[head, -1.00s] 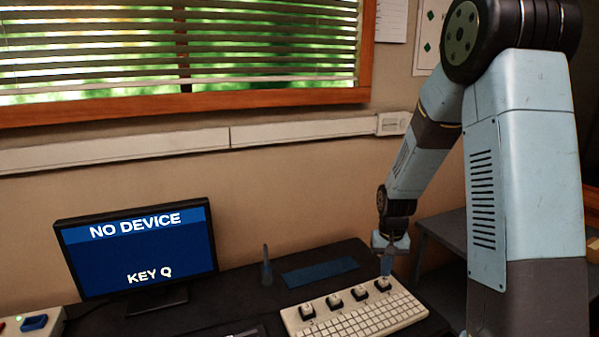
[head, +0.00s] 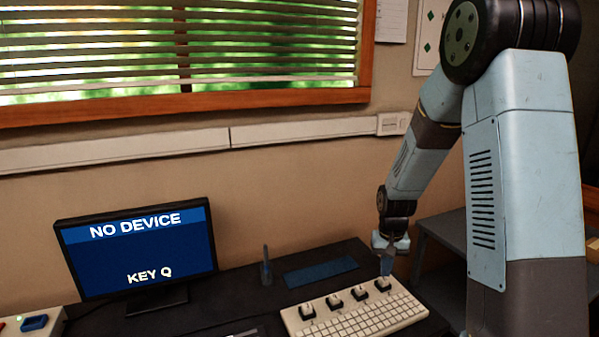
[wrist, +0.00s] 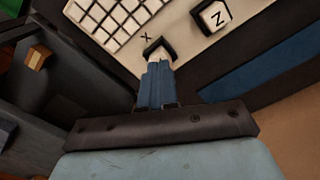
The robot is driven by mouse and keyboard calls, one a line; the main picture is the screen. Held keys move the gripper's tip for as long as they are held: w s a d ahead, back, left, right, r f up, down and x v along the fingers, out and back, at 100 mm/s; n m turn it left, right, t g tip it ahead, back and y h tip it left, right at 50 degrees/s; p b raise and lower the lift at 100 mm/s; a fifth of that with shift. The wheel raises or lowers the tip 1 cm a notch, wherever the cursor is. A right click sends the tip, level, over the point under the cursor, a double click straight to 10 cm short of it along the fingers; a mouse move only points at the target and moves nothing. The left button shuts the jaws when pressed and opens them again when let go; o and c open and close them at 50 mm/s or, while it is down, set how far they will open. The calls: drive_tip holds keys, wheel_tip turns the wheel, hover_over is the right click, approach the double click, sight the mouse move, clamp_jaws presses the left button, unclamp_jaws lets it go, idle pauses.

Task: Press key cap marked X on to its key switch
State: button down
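The cream keyboard (head: 408,317) lies on the dark desk, with several large black-based keys along its back edge. My gripper (wrist: 159,62) points down at the rightmost of these in the head view (head: 386,274). Its blue fingers are close together, shut on a pale key cap (wrist: 158,56). The cap's top face is hidden by the fingers. It is at the black key switch (wrist: 157,46) beside the printed X; I cannot tell whether it is fully seated. A white cap marked Z (wrist: 213,16) sits on the neighbouring switch.
A monitor (head: 140,250) at left reads "NO DEVICE" and "KEY Q". A blue mat (head: 320,272) and a small upright grey thing (head: 266,266) are behind the keyboard. A grey shelf (head: 450,232) stands at right. A control box (head: 35,322) is at far left.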

drive_tip(key=shift+f, duration=1)
idle(0.6)
drive_tip(key=shift+r, duration=3.55)
drive_tip(key=s+r+t, duration=0.3)
drive_tip(key=s+r, duration=0.7)
drive_tip(key=r, duration=0.5)
drive_tip(key=s+r+t, duration=0.1)
drive_tip(key=s+r, duration=0.2)
drive_tip(key=s, duration=0.4)
drive_tip(key=s+r+n+t, duration=0.1)
drive_tip(key=s+r, duration=0.3)
drive_tip(key=s, duration=0.3)
drive_tip(key=shift+s+a+r+t, duration=0.25)
drive_tip(key=shift+s+a+t, duration=0.05)
drive_tip(key=shift+s, duration=0.1)
